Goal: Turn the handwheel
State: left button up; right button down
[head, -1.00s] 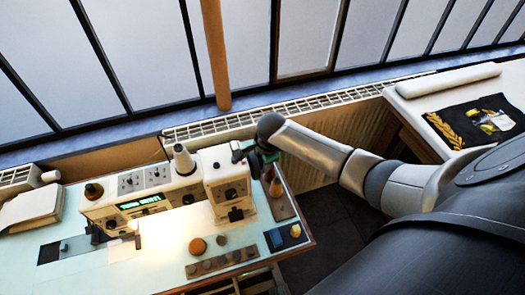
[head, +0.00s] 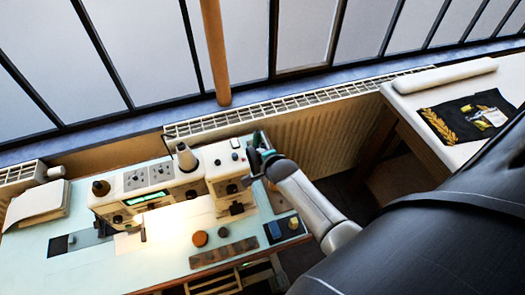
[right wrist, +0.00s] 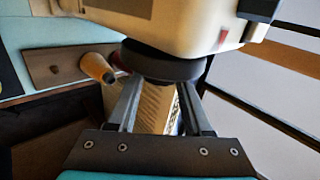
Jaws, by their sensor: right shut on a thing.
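The cream sewing machine (head: 228,162) stands on the pale table. Its handwheel (right wrist: 160,64) is a dark, round disc on the machine's end, seen close up in the right wrist view. My right gripper (right wrist: 160,82) has one finger on each side of the wheel and is shut on it. In the head view my right gripper (head: 256,158) is at the right end of the machine, and the hand mostly hides the wheel there. My left gripper is in neither view.
A cone of thread (right wrist: 97,67) stands close beside the machine. A dark pincushion strip (head: 224,252) and a round orange-brown piece (head: 199,238) lie on the table's front part. A radiator (head: 315,145) is behind. A white table (head: 425,95) stands at right.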

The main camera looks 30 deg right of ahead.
jog(key=t+b, duration=0.2)
jog(key=b, duration=0.1)
jog(key=f+t+h+b, duration=0.1)
jog(key=t+b, duration=0.1)
jog(key=b, duration=0.1)
jog(key=t+b, duration=0.2)
jog(key=b, duration=0.1)
jog(key=shift+s+a+f+h, duration=0.15)
jog(key=shift+s+f+h, duration=0.15)
jog(key=shift+s+f, duration=0.1)
jog(key=t+b, duration=0.2)
jog(key=b, duration=0.2)
jog(key=t+h+b, duration=0.1)
jog(key=t+b, duration=0.1)
jog(key=b, duration=0.3)
jog(key=t+b, duration=0.2)
jog(key=b, duration=0.3)
jog(key=shift+w+f, duration=0.15)
jog(key=shift+f, duration=0.25)
jog(key=shift+r+t+h+b, duration=0.1)
jog(key=shift+t+h+b, duration=0.2)
jog(key=shift+t+b, duration=0.9)
jog(key=shift+g+b, duration=0.3)
jog(key=shift+b, duration=0.05)
jog(key=shift+a+r, duration=0.1)
jog(key=c, duration=0.5)
grip_release()
jog(key=shift+w, duration=0.1)
jog(key=shift+o, duration=0.9)
